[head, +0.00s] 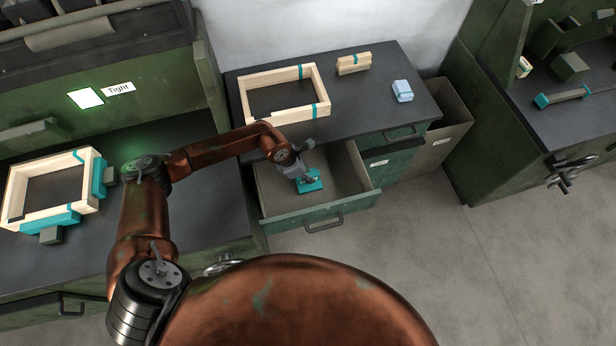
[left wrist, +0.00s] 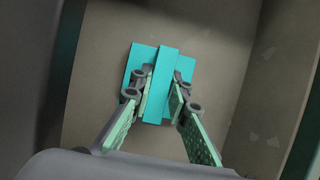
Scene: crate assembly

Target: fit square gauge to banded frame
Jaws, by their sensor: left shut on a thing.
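My left gripper (head: 306,176) reaches into the open drawer (head: 345,206) and is shut on a teal gauge. In the left wrist view the gauge (left wrist: 160,62) is a flat square plate with a raised bar across it, and the fingers grip the bar from both sides. It also shows in the head view (head: 311,186). A pale wooden frame with teal bands (head: 278,117) lies on the dark countertop behind the drawer. A second wooden frame (head: 54,163) lies on the left bench, with teal blocks (head: 50,223) against its corner sides. My right gripper is out of view.
A small banded wooden piece (head: 353,64) and a light blue block (head: 402,91) sit on the middle countertop. A bin (head: 444,125) stands right of the drawers. Open floor lies in front.

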